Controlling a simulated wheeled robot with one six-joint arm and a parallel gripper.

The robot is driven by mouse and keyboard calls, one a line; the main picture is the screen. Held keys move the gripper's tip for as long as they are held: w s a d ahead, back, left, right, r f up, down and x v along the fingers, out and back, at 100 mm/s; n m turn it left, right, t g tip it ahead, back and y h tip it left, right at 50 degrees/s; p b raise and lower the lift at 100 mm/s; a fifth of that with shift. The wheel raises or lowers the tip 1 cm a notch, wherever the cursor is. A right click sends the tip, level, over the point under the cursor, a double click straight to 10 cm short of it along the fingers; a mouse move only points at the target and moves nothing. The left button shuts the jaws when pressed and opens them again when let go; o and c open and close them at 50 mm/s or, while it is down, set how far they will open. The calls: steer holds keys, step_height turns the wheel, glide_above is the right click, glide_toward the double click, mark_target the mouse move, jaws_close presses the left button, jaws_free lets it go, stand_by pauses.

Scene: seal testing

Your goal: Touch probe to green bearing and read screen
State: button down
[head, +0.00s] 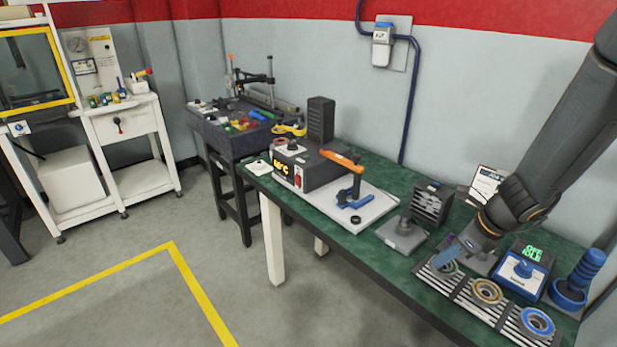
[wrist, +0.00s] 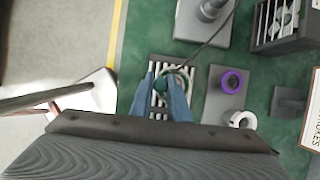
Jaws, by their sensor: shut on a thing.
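In the head view my gripper (head: 452,250) points down over the left end of the striped rack (head: 466,301). In the wrist view my gripper (wrist: 165,90) has blue fingers closed around a small teal piece (wrist: 161,86), apparently the probe, with a thin cable running up and right. A ring, apparently the green bearing (wrist: 183,76), lies right by the fingertips, partly hidden; whether the probe touches it I cannot tell. The blue tester (head: 522,276) has a screen (head: 532,253) lit with two short lines of green text, too small to read surely.
An orange-brown bearing (head: 487,291) and a blue bearing (head: 537,322) lie along the rack. A grey stand (head: 402,235) and a dark slotted block (head: 432,202) are left of my gripper. Purple (wrist: 231,82) and white (wrist: 243,120) rings lie right of it.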

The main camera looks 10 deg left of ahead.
stand_by(0.4)
steer(key=c, duration=1.6)
jaws_free()
steer(key=shift+r, duration=0.1)
step_height(320, 180, up, 7)
steer(key=p, duration=0.7)
steer(key=shift+p, duration=0.3)
steer(key=s+n+h+b, duration=0.1)
steer(key=s+n+b, duration=0.1)
steer(key=s+n, duration=0.3)
steer(key=s+r+n+g+h+b, duration=0.1)
steer(key=s+n+b, duration=0.2)
steer(key=s+n, duration=0.3)
steer(key=s+r+n+h+b, duration=0.1)
steer(key=s+n, duration=0.5)
steer(key=n, duration=0.8)
steer(key=shift+s+a+r+h+b, duration=0.15)
steer(key=shift+h+b, duration=0.25)
steer(key=shift+b, duration=0.4)
